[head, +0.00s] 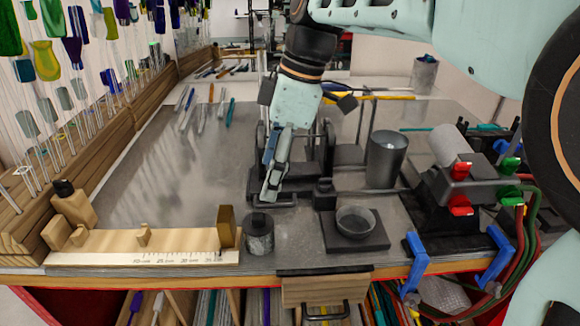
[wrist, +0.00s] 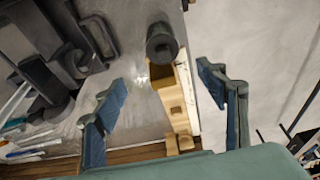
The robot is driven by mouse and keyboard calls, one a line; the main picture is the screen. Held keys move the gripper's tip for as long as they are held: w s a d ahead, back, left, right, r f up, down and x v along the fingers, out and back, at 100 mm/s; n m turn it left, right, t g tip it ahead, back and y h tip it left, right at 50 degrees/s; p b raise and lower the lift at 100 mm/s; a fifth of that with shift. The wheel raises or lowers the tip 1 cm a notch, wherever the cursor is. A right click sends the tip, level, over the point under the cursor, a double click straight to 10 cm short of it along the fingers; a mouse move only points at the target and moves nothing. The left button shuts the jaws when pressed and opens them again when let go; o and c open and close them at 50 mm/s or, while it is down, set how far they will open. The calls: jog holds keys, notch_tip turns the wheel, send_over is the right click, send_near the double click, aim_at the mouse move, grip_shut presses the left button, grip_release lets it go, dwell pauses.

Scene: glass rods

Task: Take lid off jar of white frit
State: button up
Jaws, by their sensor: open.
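The jar (head: 259,241) is a short, greyish cylinder with a dark lid (head: 257,220) on top. It stands upright near the front edge of the worktop, just right of the wooden ruler board. In the wrist view the dark lid (wrist: 161,42) shows near the top centre, beyond the fingertips and between their lines. My gripper (head: 272,195) points down, above and behind the jar in the head view. Its fingers (wrist: 161,76) are spread apart in the wrist view with nothing between them. The lid is not touched. The white frit itself cannot be seen.
A wooden ruler board (head: 150,250) with upright blocks lies left of the jar. A bowl on a dark square base (head: 355,233) and a small black bottle (head: 323,194) stand to the right. A metal cup (head: 385,160) and torch (head: 462,175) are farther right.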

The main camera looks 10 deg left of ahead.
send_over(259, 216)
jog(key=d, duration=0.1)
jog(key=f, duration=0.4)
jog(key=shift+w+d+f, duration=0.2)
jog(key=shift+w, duration=0.05)
jog(key=shift+p+x, duration=0.3)
jog(key=shift+x, duration=2.85)
jog(key=shift+d, duration=0.15)
jog(key=c, duration=1)
